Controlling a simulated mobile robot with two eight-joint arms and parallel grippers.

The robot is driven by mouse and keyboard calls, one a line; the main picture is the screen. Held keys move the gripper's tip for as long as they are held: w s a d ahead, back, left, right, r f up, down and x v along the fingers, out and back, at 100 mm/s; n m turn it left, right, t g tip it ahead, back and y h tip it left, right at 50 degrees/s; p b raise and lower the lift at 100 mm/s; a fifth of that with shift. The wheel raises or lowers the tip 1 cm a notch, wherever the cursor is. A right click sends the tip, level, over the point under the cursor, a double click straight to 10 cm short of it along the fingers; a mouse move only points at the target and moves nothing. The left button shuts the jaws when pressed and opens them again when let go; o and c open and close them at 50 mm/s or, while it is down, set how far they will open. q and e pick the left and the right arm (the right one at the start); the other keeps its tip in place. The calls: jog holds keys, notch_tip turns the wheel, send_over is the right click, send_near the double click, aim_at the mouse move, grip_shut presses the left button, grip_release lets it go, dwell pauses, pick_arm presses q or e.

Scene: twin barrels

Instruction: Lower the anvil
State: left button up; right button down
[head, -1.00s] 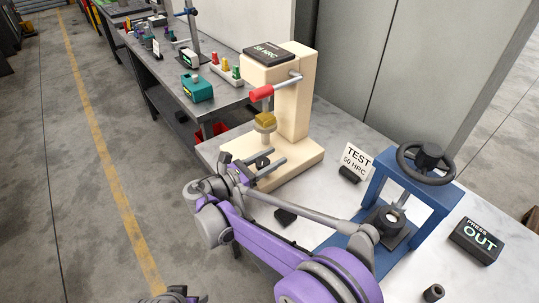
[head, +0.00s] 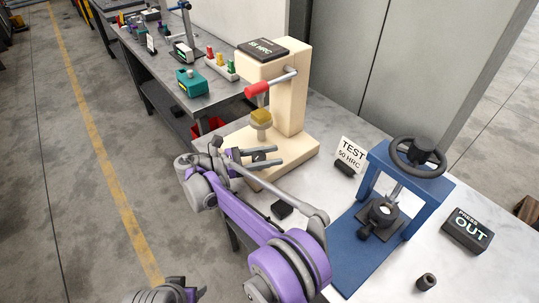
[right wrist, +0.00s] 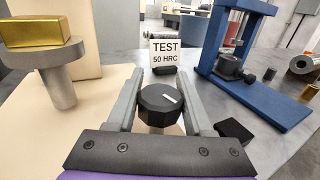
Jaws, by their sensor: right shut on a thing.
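The cream hardness tester (head: 290,110) stands on the bench. Its anvil, a grey disc on a post (right wrist: 58,85), carries a gold block (head: 261,118), which also shows large in the right wrist view (right wrist: 45,33). My right gripper (head: 279,155) is low over the tester's base, in front of the anvil. In the right wrist view its fingers are shut on a black faceted knob (right wrist: 158,106) with a white mark. In the head view the knob is mostly hidden by the fingers. My left gripper (head: 165,293) is partly cut off at the bottom edge.
A red-tipped lever (head: 259,89) sticks out from the tester's side. A "TEST 50 HRC" card (head: 352,153) stands right of the base. A blue press (head: 375,185) with a handwheel stands further right, beside a "PRESS OUT" box (head: 467,229). A small black block (head: 282,209) lies nearby.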

jog(key=shift+c, duration=1.4)
grip_release()
